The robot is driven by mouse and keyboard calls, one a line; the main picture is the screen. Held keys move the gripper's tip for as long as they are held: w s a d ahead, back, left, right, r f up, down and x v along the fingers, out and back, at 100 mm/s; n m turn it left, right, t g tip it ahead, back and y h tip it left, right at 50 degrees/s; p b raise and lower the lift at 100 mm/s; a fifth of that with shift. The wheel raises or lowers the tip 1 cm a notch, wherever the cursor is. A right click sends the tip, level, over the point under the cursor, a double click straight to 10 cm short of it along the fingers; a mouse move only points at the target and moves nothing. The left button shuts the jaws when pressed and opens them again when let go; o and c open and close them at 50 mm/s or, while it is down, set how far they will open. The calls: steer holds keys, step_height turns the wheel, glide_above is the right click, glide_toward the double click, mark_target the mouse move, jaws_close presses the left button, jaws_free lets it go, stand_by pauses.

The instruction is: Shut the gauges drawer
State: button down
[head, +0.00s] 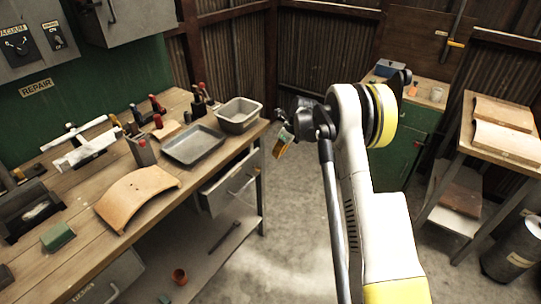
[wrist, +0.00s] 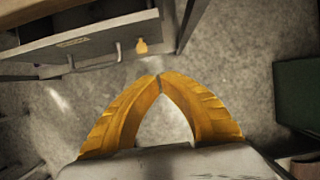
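A grey drawer (head: 228,187) under the right end of the workbench stands pulled out, with a bar handle on its front. I take it for the gauges drawer, but its label cannot be read. In the wrist view the drawer front (wrist: 90,40) crosses the upper left, with a yellowish label, a handle and a small yellow tag. My gripper (head: 283,143) is to the right of the drawer, apart from it. In the wrist view my gripper's yellow fingers (wrist: 158,76) meet at the tips with nothing between them. The drawer's inside is mostly hidden.
The workbench (head: 150,235) holds a grey tray (head: 194,146), a deep pan (head: 239,115), a curved tan sheet and several tools. Another drawer (head: 108,280) is at its lower left. A green cabinet (head: 400,150) and a wooden stand (head: 455,200) are at right. Concrete floor lies clear between.

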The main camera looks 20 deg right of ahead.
steer(key=w+a+f+b, duration=0.4)
steer(key=w+f, duration=0.2)
steer(key=f, duration=0.2)
steer(key=shift+a+f, duration=0.25)
steer(key=shift+f, duration=0.15)
